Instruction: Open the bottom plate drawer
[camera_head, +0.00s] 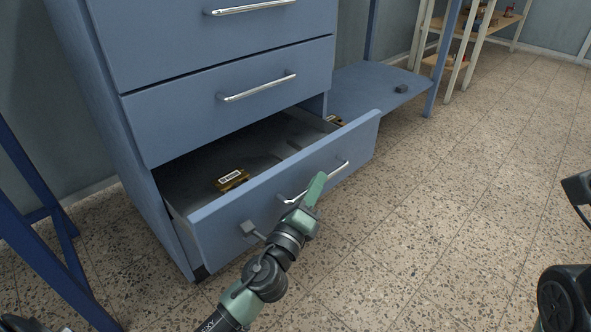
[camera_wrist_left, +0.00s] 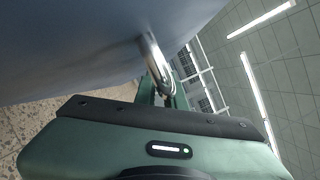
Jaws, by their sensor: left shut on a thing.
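The bottom plate drawer (camera_head: 222,218) of the blue cabinet is pulled well out, and its inside shows from above. A small dark and yellow plate or box (camera_head: 232,180) with a white label lies inside at the left. The left wrist view shows the handle (camera_wrist_left: 153,60) running from the blue front down between the fingers. My right gripper cannot be made out.
Two closed drawers with bar handles (camera_head: 258,87) sit above the open one. Blue frame legs (camera_head: 40,265) stand at the left. The speckled floor (camera_head: 450,220) to the right is clear.

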